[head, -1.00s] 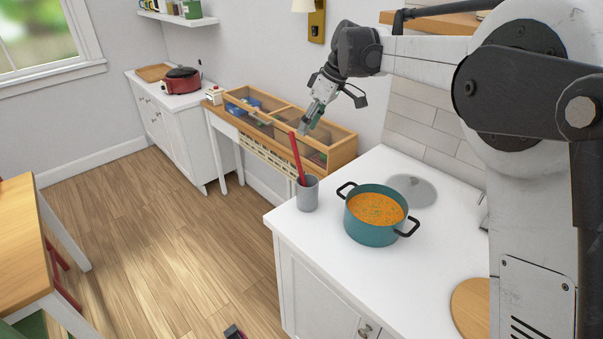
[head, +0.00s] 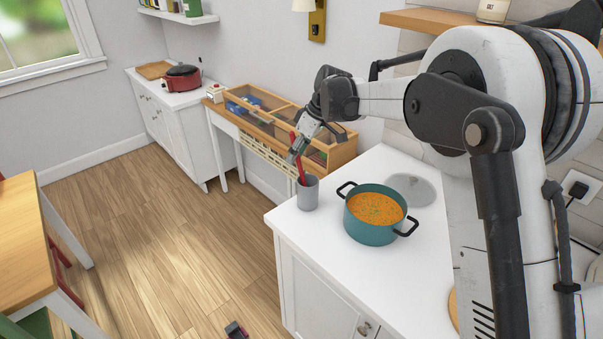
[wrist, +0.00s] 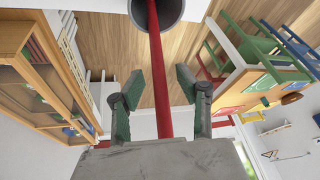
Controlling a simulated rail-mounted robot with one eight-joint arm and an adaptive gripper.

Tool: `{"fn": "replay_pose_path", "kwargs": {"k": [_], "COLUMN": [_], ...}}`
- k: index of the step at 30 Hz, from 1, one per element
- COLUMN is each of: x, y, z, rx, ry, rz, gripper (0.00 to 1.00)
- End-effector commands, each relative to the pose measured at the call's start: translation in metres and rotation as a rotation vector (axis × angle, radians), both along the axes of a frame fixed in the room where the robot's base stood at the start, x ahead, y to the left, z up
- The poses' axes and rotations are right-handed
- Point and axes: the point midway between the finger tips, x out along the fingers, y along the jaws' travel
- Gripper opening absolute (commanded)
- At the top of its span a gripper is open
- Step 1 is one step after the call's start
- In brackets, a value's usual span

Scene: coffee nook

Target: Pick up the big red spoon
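The big red spoon (head: 301,172) stands in a grey cup (head: 307,196) on the white counter, leaning a little to the left. Its lower end is hidden inside the cup. My gripper (head: 296,152) is at the upper part of the spoon, above the cup, and covers part of the handle in the head view. In the wrist view my gripper (wrist: 158,82) is open, with one green finger on each side of the red handle (wrist: 157,60). Gaps show between both fingertips and the handle. The cup (wrist: 157,10) shows at the top of that view.
A teal pot (head: 371,228) of orange soup, with black handles, stands right of the cup. A wooden divided case (head: 330,158) on a narrow table is behind my gripper. The counter (head: 320,232) is clear in front of the cup.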

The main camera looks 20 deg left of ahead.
Motion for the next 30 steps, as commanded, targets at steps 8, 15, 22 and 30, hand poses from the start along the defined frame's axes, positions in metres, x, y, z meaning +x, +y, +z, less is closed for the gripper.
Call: {"fn": "replay_pose_path", "kwargs": {"k": [8,15,22,30], "x": [0.0,-0.0001,-0.0001,-0.0002], "y": [0.0,-0.0001,-0.0001,-0.0002], "z": [0.0001,0.0002,0.0003,0.0043], "rx": [0.0,0.0,0.0,0.0], "ry": [0.0,0.0,0.0,0.0], "rz": [0.0,0.0,0.0,0.0], "gripper": [0.18,0.0,0.0,0.0]}}
